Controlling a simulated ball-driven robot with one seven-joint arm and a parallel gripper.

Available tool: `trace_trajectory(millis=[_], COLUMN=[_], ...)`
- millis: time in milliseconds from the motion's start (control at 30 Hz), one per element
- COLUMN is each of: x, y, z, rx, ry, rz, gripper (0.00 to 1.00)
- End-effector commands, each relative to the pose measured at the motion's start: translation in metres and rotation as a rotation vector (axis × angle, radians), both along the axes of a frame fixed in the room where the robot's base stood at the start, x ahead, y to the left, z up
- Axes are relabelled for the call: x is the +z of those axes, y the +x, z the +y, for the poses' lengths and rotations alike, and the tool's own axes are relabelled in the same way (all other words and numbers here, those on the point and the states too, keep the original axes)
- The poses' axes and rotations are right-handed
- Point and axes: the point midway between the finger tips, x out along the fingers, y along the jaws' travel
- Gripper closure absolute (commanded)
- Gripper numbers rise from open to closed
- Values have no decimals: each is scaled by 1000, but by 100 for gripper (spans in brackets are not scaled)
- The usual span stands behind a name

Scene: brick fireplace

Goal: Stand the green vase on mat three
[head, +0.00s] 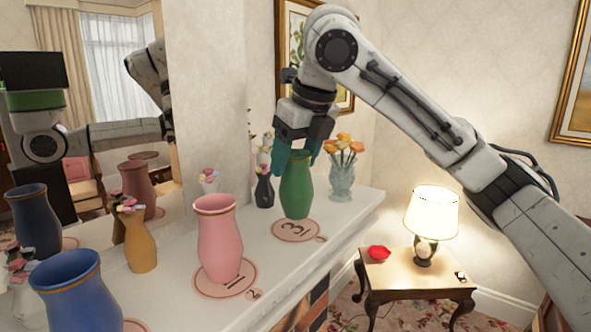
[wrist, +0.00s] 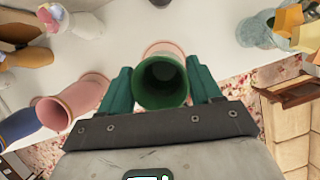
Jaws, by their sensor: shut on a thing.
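The green vase (head: 297,190) is upright over the back part of mat three (head: 290,234), a round pink mat marked 3 on the mantel. Its base shows toward the mat's rear edge, and I cannot tell whether it touches or hangs just above. My gripper (head: 297,157) points down from above, its teal fingers on either side of the vase's neck, shut on it. In the wrist view the vase's open mouth (wrist: 161,82) sits between the two fingers, and a strip of the pink mat (wrist: 163,47) shows beyond it.
A pink vase (head: 220,240) stands on mat two (head: 250,272), left of mat three. A blue vase (head: 75,295) and a yellow vase (head: 141,245) stand further left. A black vase (head: 264,190) and a glass flower vase (head: 341,182) stand close behind. The mantel's front edge is near.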

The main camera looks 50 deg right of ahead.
Motion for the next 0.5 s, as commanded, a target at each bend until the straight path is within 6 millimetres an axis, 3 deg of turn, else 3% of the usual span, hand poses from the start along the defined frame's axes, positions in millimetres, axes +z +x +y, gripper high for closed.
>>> trace_trajectory(millis=[200, 500], x=[-26, -29], y=[-1, -1], z=[0, 0], rx=[-1, -1], ry=[0, 0], rz=[1, 0], gripper=[93, 93])
